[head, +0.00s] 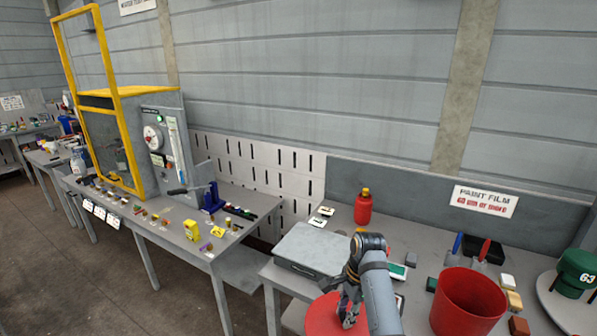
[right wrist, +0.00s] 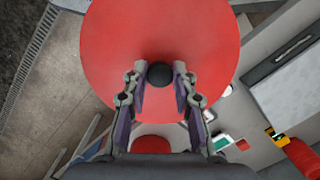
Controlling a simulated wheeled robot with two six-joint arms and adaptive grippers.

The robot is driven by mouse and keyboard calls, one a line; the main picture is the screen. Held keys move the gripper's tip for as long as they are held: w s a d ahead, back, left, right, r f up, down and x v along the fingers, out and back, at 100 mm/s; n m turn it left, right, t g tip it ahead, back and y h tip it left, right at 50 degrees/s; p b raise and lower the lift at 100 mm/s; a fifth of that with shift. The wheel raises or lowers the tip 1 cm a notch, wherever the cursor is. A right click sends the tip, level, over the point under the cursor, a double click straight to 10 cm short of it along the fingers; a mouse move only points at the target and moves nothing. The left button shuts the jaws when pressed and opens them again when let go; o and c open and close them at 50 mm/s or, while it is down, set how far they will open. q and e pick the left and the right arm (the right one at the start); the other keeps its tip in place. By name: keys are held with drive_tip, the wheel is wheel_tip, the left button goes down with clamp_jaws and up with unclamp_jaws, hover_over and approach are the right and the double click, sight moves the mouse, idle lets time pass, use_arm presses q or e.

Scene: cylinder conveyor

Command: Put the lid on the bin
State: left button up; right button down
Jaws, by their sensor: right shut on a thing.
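The lid (head: 322,312) is a round red disc with a black knob (right wrist: 160,75) at its middle. My right gripper (head: 350,310) is shut on that knob, and the fingers stand on both sides of it in the right wrist view (right wrist: 160,80). The lid is in front of the grey case, at the table's front edge; the head view does not show clearly whether it touches the table. The red bin (head: 468,303) stands open at the right, apart from the lid. My left gripper is not in view.
A grey case (head: 312,248) lies behind the lid. A red bottle (head: 363,207) stands at the back. Brushes, blocks and a green-and-white item (head: 397,271) lie near the bin. A round stand with a green cap (head: 577,272) is at the far right.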

sight(343, 317)
drive_tip(key=f+b, duration=0.1)
drive_tip(key=w+f, duration=0.1)
drive_tip(key=f, duration=0.1)
drive_tip(key=w+f+b, duration=0.1)
drive_tip(key=f, duration=0.1)
drive_tip(key=shift+b, duration=0.35)
use_arm(q)
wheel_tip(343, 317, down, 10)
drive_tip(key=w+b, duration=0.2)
drive_tip(key=b, duration=0.4)
use_arm(e)
drive_tip(key=f, duration=0.5)
drive_tip(key=shift+s+f, duration=0.25)
drive_tip(key=shift+f, duration=0.15)
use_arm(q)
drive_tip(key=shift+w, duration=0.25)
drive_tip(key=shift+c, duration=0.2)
use_arm(e)
drive_tip(key=shift+s, duration=0.1)
